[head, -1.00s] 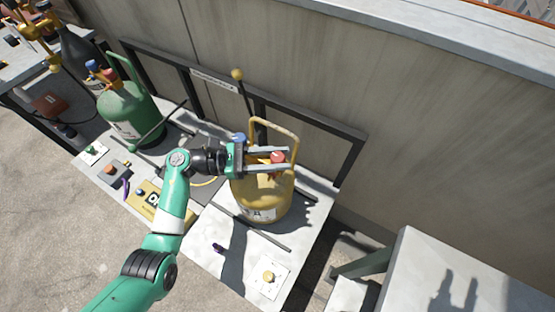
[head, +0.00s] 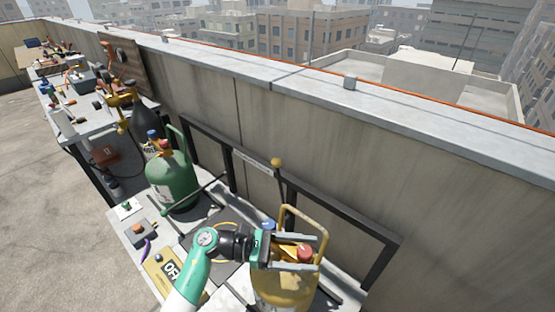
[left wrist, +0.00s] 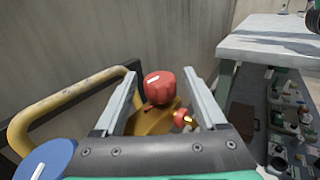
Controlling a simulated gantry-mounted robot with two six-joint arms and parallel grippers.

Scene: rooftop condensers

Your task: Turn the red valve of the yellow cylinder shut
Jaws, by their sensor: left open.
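The yellow cylinder (head: 283,290) stands on the pale bench, its lower part cut off by the frame edge. Its red valve (head: 305,253) is on top, beside a blue valve (head: 268,224) and under a yellow handle loop. In the left wrist view the red valve (left wrist: 159,87) has a white mark on its top and lies between my open fingers, with a gap on both sides. My left gripper (head: 317,252) is open at the cylinder's top, its fingers pointing right. The blue valve (left wrist: 45,162) is at lower left in the left wrist view. My right gripper is not in view.
A green cylinder (head: 172,180) with its own red and blue valves stands to the left on the bench. A black frame (head: 343,222) and a concrete wall (head: 330,150) run behind. A yellow OFF plate (head: 165,275) lies in front.

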